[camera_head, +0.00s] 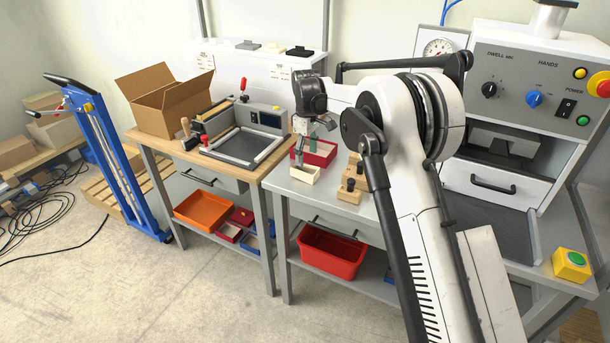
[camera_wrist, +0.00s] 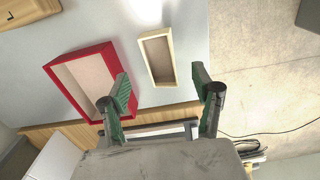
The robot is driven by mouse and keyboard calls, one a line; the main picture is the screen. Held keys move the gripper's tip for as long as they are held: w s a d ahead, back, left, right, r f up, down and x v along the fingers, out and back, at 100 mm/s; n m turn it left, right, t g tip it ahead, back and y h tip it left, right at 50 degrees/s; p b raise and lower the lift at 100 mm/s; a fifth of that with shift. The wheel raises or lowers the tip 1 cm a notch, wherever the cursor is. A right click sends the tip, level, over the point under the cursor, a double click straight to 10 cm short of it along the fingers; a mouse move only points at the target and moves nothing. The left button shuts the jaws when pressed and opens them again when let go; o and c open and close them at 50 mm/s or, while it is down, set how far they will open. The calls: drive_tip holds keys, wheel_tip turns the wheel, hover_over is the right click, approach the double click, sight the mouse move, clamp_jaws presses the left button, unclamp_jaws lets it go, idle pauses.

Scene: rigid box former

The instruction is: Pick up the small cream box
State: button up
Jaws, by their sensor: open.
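The small cream box (camera_head: 304,177) is an open-topped tray on the light worktop near its left edge. It also shows in the wrist view (camera_wrist: 146,58), top centre, upright and empty inside. My gripper (camera_head: 307,154) hangs just above and beside the box in the head view. In the wrist view my gripper (camera_wrist: 160,88) has its two green-padded fingers spread wide, with nothing between them. The box appears beyond the fingertips, roughly in line with the gap. I cannot tell the exact height of the fingers over it.
A larger red open box (camera_wrist: 108,58) lies close to the left finger in the wrist view. A wooden block with knobs (camera_head: 352,187) stands right of the cream box. A wooden bench (camera_head: 252,176) with a frame fixture adjoins on the left.

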sight(305, 171)
drive_tip(key=shift+w+a+f, duration=0.1)
drive_tip(key=shift+f, duration=1.8)
drive_tip(key=shift+w+a+f, duration=0.1)
drive_tip(key=shift+f, duration=1.8)
drive_tip(key=c, duration=1.1)
